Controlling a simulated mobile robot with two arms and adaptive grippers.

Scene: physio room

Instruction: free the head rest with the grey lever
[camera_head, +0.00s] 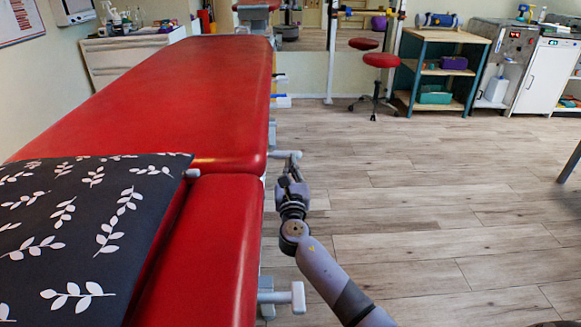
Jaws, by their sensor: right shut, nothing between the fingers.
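The red treatment table has a long far section (180,95) and a nearer section (215,250), which looks like the head rest. A grey lever (284,154) sticks out from the table's right side, near the gap between the two sections. A second grey lever (282,297) with an upright end sticks out lower down, beside the near section. My right gripper (291,172) is shut and empty, just below the upper lever in the picture. I cannot tell whether it touches that lever. My left gripper is not in view.
A dark pillow with white leaves (75,225) covers much of the near section. The wooden floor (420,220) to the right is clear. A red stool (380,62), a teal shelf (440,65) and white cabinets (545,75) stand at the back.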

